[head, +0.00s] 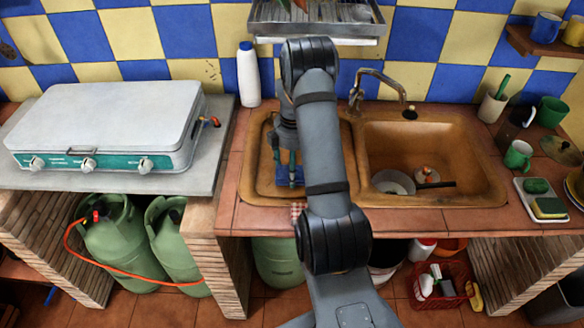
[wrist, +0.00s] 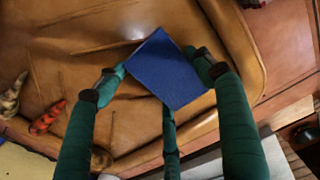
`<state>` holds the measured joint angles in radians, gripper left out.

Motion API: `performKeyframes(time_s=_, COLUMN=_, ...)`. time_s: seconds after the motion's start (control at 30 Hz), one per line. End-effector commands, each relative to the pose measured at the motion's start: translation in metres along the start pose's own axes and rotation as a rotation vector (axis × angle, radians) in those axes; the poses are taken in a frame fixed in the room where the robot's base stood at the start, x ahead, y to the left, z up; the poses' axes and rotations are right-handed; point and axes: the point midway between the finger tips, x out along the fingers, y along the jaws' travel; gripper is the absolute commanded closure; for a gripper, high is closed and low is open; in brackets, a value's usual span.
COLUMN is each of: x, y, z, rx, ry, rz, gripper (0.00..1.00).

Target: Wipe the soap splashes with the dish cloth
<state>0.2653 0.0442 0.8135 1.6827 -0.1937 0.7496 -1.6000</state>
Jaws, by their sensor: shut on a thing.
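My gripper (head: 288,165) points down over the left, shallow drainboard part of the brown sink unit (head: 262,193). Its green fingers are shut on a blue dish cloth (head: 296,182). In the wrist view the cloth (wrist: 168,72) is a flat, dark blue square between the fingertips (wrist: 152,84), above the tan drainboard surface (wrist: 60,60). I cannot tell whether the cloth touches that surface. My arm hides part of the drainboard in the head view. I cannot make out the soap splashes clearly; a small pale spot (wrist: 138,33) near the cloth may be one or a glint.
A white bottle (head: 248,75) stands behind the drainboard. A metal rack (head: 320,22) hangs above. A stove (head: 105,120) is left; a sponge tray (head: 541,200) and cups are right.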

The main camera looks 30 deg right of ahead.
Motion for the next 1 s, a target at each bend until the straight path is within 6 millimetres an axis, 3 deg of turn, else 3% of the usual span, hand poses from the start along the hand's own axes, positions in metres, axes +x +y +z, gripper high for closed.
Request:
performKeyframes(time_s=0.37, x=0.001, y=0.034, z=-0.002, rx=-0.005, ry=-0.001, rz=-0.001, gripper=0.57)
performKeyframes(time_s=0.8, x=0.004, y=-0.009, z=0.004, rx=0.006, ry=-0.001, rz=-0.005, gripper=0.57)
performKeyframes(time_s=1.0, x=-0.028, y=-0.008, z=0.001, rx=0.002, ry=0.000, rz=-0.002, gripper=0.57)
